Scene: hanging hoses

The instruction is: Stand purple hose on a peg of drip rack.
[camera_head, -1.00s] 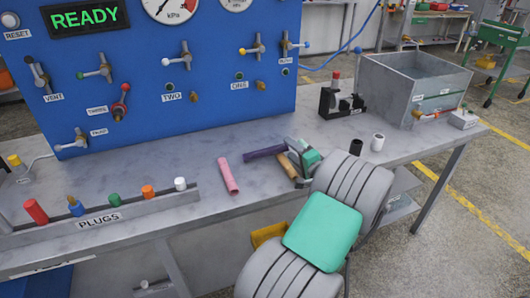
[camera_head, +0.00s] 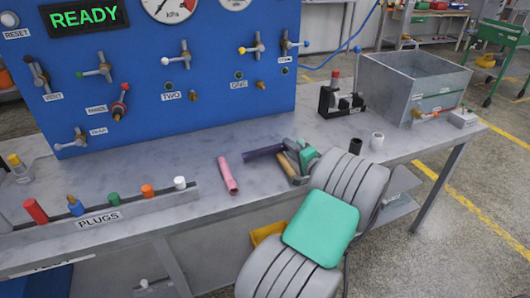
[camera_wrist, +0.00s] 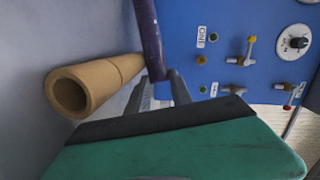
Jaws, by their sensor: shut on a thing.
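The purple hose (camera_head: 263,152) lies on the bench in the head view, with its right end at my gripper (camera_head: 292,155). In the wrist view the purple hose (camera_wrist: 149,38) runs down from the top edge to between my fingers (camera_wrist: 161,88). My gripper is shut on it near this end. A tan hose (camera_wrist: 95,85) lies close beside the fingers, its open end facing the wrist camera; its head view part (camera_head: 287,166) is partly hidden by my gripper. I cannot make out a drip rack with pegs for certain.
A pink hose (camera_head: 228,175) lies left of the purple one. A plug rack (camera_head: 120,217) runs along the front left. A black fixture (camera_head: 327,100) and grey bin (camera_head: 432,100) stand behind. The blue panel (camera_head: 200,105) rises behind.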

